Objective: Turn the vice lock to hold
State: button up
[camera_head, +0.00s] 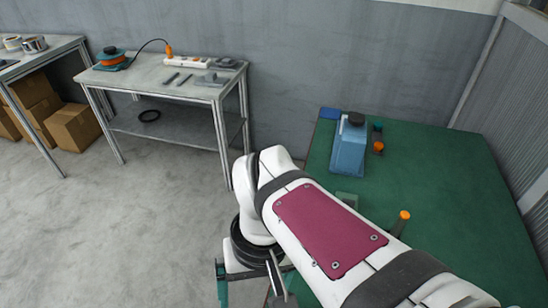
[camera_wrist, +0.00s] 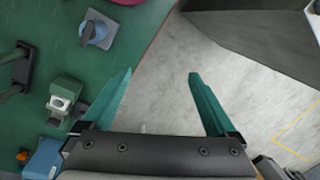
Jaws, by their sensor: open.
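A blue-grey rotary knob (camera_wrist: 94,34) on a square grey plate lies on the green table in the wrist view; it looks like the vice lock, but I see no readable label. A small green block with a pale metal face (camera_wrist: 60,103) stands below it in the picture. In the head view a green block (camera_head: 347,199) shows partly behind my arm, and the knob plate is not visible. My gripper (camera_wrist: 160,76) is open and empty, its two green fingers wide apart. The knob is left of and beyond the fingers, not between them.
A blue device with a black top (camera_head: 348,150) stands at the back of the green table (camera_head: 450,190). An orange-topped post (camera_head: 403,217) stands close to my arm. Bare floor (camera_wrist: 165,100) shows between my fingers. A grey side table (camera_head: 150,75) stands at the back left.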

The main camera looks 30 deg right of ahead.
jog(key=w+d+r+n, duration=0.1)
jog(key=w+d+n, duration=0.2)
jog(key=w+d, duration=0.4)
jog(key=w+d+f+n+h, duration=0.1)
jog(key=w+d+f+n, duration=0.2)
jog(key=d, duration=0.4)
jog(key=w+d+f+n, duration=0.1)
jog(key=w+d+n, duration=0.2)
jog(key=w+d, duration=0.35)
jog(key=w+d+f+n+h, duration=0.1)
jog(key=w+d+f+n, duration=0.15)
jog(key=d, duration=0.65)
jog(key=shift+n, duration=0.35)
jog(key=f, duration=1.3)
jog(key=shift+s+a+f, duration=0.25)
jog(key=shift+f, duration=0.8)
jog(key=c, duration=1.4)
jog(key=shift+o, duration=0.2)
